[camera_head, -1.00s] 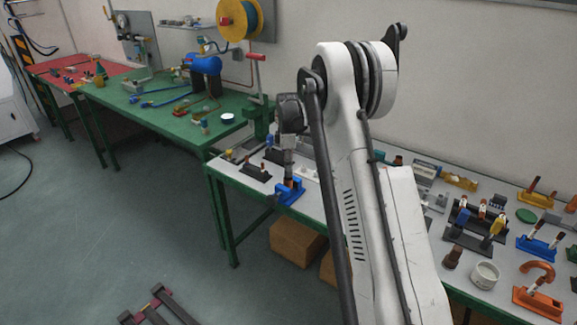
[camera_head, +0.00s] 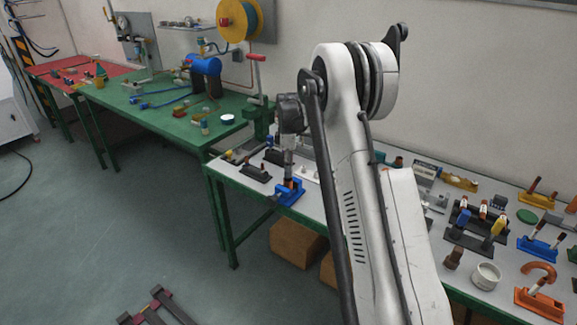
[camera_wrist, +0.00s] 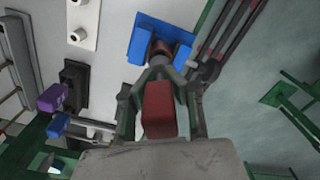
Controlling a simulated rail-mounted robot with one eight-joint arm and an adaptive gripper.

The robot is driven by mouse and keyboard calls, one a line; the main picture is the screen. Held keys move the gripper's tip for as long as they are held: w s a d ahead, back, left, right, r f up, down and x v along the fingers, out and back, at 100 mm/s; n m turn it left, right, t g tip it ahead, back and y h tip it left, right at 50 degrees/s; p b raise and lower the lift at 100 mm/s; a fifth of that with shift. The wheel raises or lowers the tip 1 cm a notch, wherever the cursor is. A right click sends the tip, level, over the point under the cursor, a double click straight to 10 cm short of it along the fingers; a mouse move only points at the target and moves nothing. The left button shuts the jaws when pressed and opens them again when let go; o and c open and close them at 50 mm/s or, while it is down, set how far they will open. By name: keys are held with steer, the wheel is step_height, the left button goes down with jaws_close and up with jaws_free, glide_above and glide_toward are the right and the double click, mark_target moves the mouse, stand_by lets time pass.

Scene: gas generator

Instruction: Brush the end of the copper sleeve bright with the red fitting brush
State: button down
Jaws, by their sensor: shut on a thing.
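My gripper (camera_wrist: 160,88) is shut on the red fitting brush (camera_wrist: 158,112), whose red handle sits between the fingers. The brush's far end points at the copper sleeve (camera_wrist: 181,53), a brownish ring at the blue holder (camera_wrist: 143,44). Whether the brush touches the sleeve or is inside it cannot be told. In the head view, my gripper (camera_head: 289,158) points down just above the blue holder (camera_head: 286,196) near the front left edge of the grey table. A small reddish part shows at the holder there; the brush is hard to make out.
A dark stand (camera_head: 255,173) is left of the blue holder. In the wrist view, a purple-topped part (camera_wrist: 52,97) and a white plate with knobs (camera_wrist: 84,22) lie to the left. Several fixtures and a white cup (camera_head: 485,276) fill the table's right side.

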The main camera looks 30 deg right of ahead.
mark_target(288, 173)
steer(key=shift+f+b, duration=1.65)
steer(key=shift+f, duration=0.3)
steer(key=shift+n+b, duration=0.7)
steer(key=shift+n, duration=0.5)
steer(key=n+b, duration=0.1)
steer(key=n, duration=0.3)
steer(key=shift+n+b, duration=0.3)
steer(key=m+b, duration=0.1)
steer(key=m, duration=0.2)
steer(key=shift+m, duration=0.3)
steer(key=m+b, duration=0.1)
steer(key=m, duration=0.2)
steer(key=shift+m, duration=0.3)
steer(key=m+b, duration=0.1)
steer(key=m, duration=0.6)
steer(key=shift+b, duration=0.4)
steer(key=n+b, duration=0.1)
steer(key=n, duration=0.6)
